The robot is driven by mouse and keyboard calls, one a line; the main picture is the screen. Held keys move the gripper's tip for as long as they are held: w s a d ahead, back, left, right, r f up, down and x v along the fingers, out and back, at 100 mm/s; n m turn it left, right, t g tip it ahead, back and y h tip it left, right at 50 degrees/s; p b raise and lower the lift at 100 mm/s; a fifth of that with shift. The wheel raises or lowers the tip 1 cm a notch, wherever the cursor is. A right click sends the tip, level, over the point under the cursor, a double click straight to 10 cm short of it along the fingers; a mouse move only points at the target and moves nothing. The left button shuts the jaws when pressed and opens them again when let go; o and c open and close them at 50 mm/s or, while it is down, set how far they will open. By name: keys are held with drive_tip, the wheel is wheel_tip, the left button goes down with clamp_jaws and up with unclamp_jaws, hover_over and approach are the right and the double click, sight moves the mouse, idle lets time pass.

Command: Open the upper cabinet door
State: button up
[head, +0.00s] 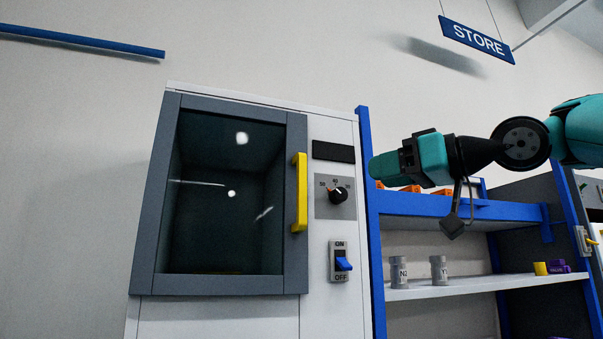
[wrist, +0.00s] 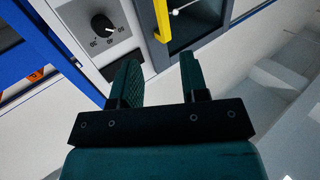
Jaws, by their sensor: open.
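The cabinet door (head: 292,130) is a grey frame around a dark glass window. It is shut on the front of a white cabinet at the centre left of the head view. A yellow vertical handle (head: 300,193) sits on its right edge. The handle also shows at the top of the wrist view (wrist: 162,20). My gripper (head: 385,168) is right of the door and handle in the head view, in front of the blue shelf frame. In the wrist view my gripper (wrist: 160,82) has its two teal fingers apart with nothing between them. The handle is beyond the fingertips, not touching them.
Right of the handle are a dial (head: 337,195) and an ON/OFF switch (head: 342,262). A STORE sign (head: 477,40) hangs above.

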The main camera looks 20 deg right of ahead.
drive_tip(key=p, duration=0.6)
hover_over(302, 217)
drive_tip(key=shift+w+d+p, duration=0.1)
drive_tip(key=shift+w+p, duration=0.2)
drive_tip(key=shift+w, duration=0.1)
clamp_jaws()
